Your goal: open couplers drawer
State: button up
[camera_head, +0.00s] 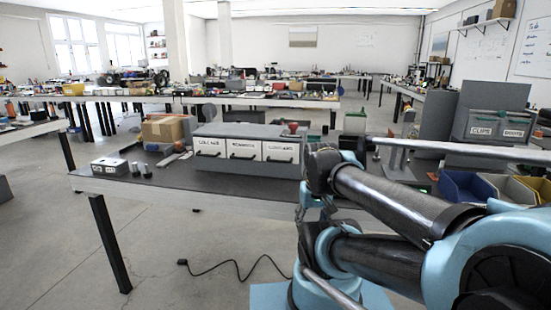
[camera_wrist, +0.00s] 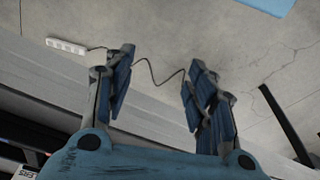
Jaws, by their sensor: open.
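A grey drawer unit (camera_head: 250,131) stands on the dark workbench in the head view. It has three white-fronted drawers side by side, each with a dark handle and a small label; all three look shut. The left drawer (camera_head: 210,148), middle drawer (camera_head: 244,150) and right drawer (camera_head: 280,152) have labels too blurred to read surely, so I cannot tell which is the couplers drawer. My gripper (camera_wrist: 158,60) is open and empty in the wrist view, its blue-padded fingers apart over floor and a bench edge. In the head view my gripper cannot be made out behind my arm.
A cardboard box (camera_head: 162,130) and a small labelled box (camera_head: 109,166) sit left of the drawers. Labelled bins (camera_head: 483,126) and a blue tray (camera_head: 465,187) are at the right. A power strip (camera_wrist: 66,46) with a cable lies on the floor. The floor left of the bench is clear.

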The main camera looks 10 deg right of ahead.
aim_at(277, 153)
jog(key=u, duration=1.1)
jog(key=k, duration=1.8)
jog(key=z, duration=0.55)
jog(key=i, duration=1)
jog(key=u, duration=0.05)
